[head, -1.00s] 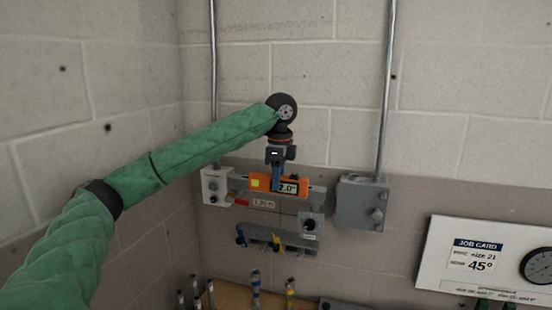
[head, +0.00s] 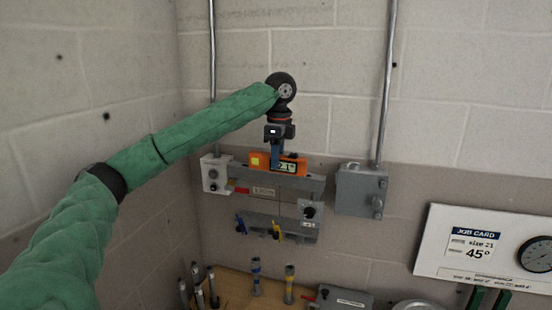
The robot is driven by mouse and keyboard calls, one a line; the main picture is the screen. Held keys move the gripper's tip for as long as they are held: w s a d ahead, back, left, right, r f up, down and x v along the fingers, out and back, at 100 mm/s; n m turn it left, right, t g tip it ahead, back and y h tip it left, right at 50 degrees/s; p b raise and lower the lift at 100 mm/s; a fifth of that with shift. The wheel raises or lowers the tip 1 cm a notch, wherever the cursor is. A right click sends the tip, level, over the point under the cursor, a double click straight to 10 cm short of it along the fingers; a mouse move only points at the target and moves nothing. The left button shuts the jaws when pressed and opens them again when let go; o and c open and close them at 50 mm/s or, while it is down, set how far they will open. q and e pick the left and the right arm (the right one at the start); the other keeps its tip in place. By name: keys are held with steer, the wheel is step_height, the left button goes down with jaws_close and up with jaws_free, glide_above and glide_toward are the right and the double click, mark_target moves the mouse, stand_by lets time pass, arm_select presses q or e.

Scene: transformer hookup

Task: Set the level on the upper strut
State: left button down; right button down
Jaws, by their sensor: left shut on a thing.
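The orange level (head: 262,160) has a yellow patch and a small display that seems to read about 2.1°. It is at the top edge of the upper strut (head: 306,183), a grey bar on the wall; I cannot tell whether it touches the strut. My left gripper (head: 277,158) points down and is shut on the level from above. The fingers cover part of the level's middle. My right gripper does not show.
A grey box (head: 361,191) is right of the strut and a pale box (head: 214,174) left of it, each under a conduit. A lower strut (head: 270,227) carries blue and yellow clips. A job card board (head: 490,251) reads 45°. Tools stand on a wooden surface (head: 236,284) below.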

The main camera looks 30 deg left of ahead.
arm_select(q)
steer(key=shift+w+a+f, duration=0.2)
steer(key=shift+w+a, duration=0.05)
steer(key=shift+w, duration=0.8)
steer(key=shift+w+a+f, duration=0.25)
steer(key=shift+w, duration=0.8)
steer(key=shift+w+a+f, duration=0.2)
steer(key=shift+w+a, duration=0.05)
steer(key=shift+w, duration=0.8)
steer(key=shift+f, duration=0.45)
steer(key=shift+f, duration=0.1)
steer(key=c, duration=1.1)
jaws_free()
steer(key=shift+o, duration=0.2)
